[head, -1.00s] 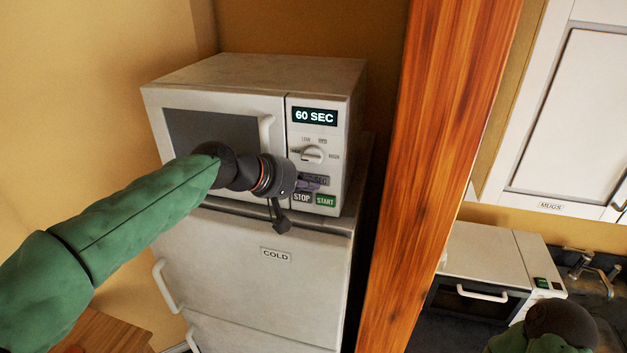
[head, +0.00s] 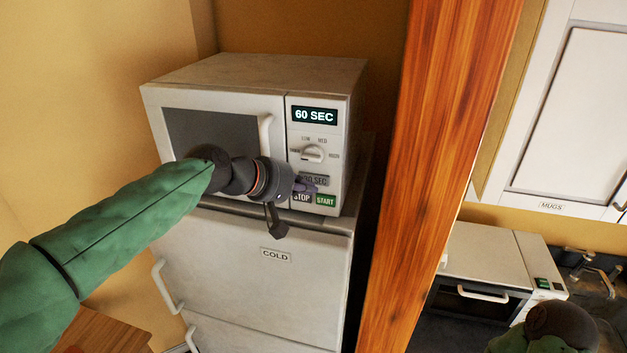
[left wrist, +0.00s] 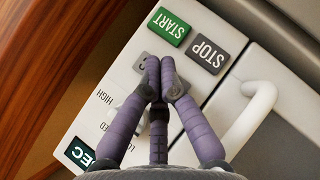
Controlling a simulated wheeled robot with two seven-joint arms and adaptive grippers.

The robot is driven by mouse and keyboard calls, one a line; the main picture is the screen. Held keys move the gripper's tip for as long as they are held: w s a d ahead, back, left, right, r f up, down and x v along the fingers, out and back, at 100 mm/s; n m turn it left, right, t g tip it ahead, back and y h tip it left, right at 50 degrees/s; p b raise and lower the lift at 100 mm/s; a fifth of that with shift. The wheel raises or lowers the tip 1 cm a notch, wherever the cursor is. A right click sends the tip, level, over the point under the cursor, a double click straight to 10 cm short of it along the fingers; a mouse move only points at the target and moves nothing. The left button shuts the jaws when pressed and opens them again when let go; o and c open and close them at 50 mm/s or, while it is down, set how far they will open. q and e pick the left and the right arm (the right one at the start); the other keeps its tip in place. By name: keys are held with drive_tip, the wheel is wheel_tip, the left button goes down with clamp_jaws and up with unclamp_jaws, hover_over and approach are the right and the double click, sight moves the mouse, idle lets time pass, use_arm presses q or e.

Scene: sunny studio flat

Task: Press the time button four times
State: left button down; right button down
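The microwave (head: 215,82) stands on the fridge, and its display (head: 314,115) reads 60 SEC. The grey time button (head: 316,180), marked with SEC, sits above the STOP and START buttons. My left gripper (head: 305,187) is at the panel, its purple fingertips just left of and below the time button's middle, partly over STOP. In the left wrist view the gripper (left wrist: 160,78) has its fingers together and empty, covering part of the time button (left wrist: 141,62). Whether the tips touch the panel I cannot tell. My right gripper is not in view.
The dial (head: 312,153) is above the time button; STOP (head: 301,198) and the green START button (head: 326,200) are close below. The door handle (head: 266,135) is left of the panel. A wooden post (head: 435,160) rises to the right.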

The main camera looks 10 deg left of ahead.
use_arm(q)
drive_tip(key=shift+s, duration=0.15)
drive_tip(key=shift+s+b, duration=0.6)
drive_tip(key=shift+s, duration=1.8)
drive_tip(key=s+n+h, duration=0.1)
drive_tip(key=n, duration=0.7)
drive_tip(key=s+n+h, duration=0.1)
drive_tip(key=n, duration=0.7)
drive_tip(key=s+n+t+h, duration=0.1)
drive_tip(key=n, duration=0.8)
drive_tip(key=shift+s+a+f+h, duration=0.25)
drive_tip(key=shift+s+h, duration=0.05)
drive_tip(key=shift+s, duration=0.05)
